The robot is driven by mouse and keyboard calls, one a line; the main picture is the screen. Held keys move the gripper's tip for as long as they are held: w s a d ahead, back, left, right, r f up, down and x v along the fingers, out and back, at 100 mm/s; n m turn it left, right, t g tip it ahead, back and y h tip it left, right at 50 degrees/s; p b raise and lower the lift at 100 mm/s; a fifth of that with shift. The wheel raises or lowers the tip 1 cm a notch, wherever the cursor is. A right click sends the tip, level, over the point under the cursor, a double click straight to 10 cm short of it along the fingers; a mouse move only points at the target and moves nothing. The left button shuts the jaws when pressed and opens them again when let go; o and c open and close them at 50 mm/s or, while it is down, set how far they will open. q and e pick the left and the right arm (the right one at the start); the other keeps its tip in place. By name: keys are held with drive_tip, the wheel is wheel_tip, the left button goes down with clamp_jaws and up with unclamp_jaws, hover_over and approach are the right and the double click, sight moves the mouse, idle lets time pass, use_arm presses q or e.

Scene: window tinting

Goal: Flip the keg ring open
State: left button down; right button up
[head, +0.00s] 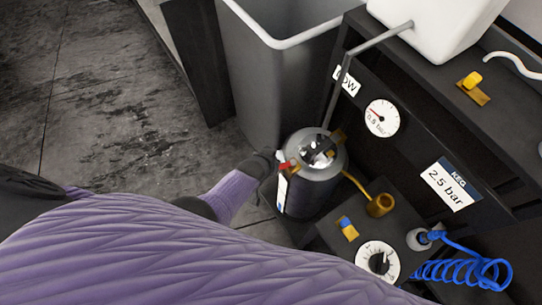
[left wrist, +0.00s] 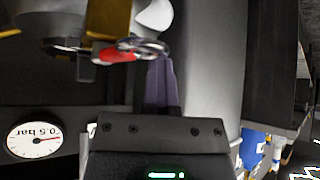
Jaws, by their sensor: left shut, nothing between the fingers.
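The keg (head: 322,190) is a dark cylinder with a metallic top, standing beside the grey bin. Its top carries dark and brass fittings and a red tab (head: 284,166). In the left wrist view, a silver keg ring (left wrist: 146,46) lies by the red tab (left wrist: 117,54) and brass fittings. My left gripper (left wrist: 163,62) is shut and empty, its fingertips close to the ring; I cannot tell whether they touch. In the head view my left gripper (head: 277,156) is at the left side of the keg's top, and the ring is too small to make out. My right gripper is out of view.
A tall grey bin (head: 250,75) stands behind the keg. A dark rack with a 0.5 bar gauge (head: 382,118) and a "KEG 2.5 bar" label (head: 451,184) is on the right. A dial (head: 377,262), brass fitting (head: 380,205) and blue coiled hose (head: 470,270) are nearby.

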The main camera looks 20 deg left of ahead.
use_arm(q)
drive_tip(key=shift+s+d+f, duration=0.1)
drive_tip(key=shift+s+f, duration=0.1)
drive_tip(key=shift+s, duration=0.25)
drive_tip(key=p+v, duration=0.8)
drive_tip(key=v, duration=0.1)
drive_tip(key=shift+r, duration=0.55)
drive_tip(key=shift+w, duration=0.15)
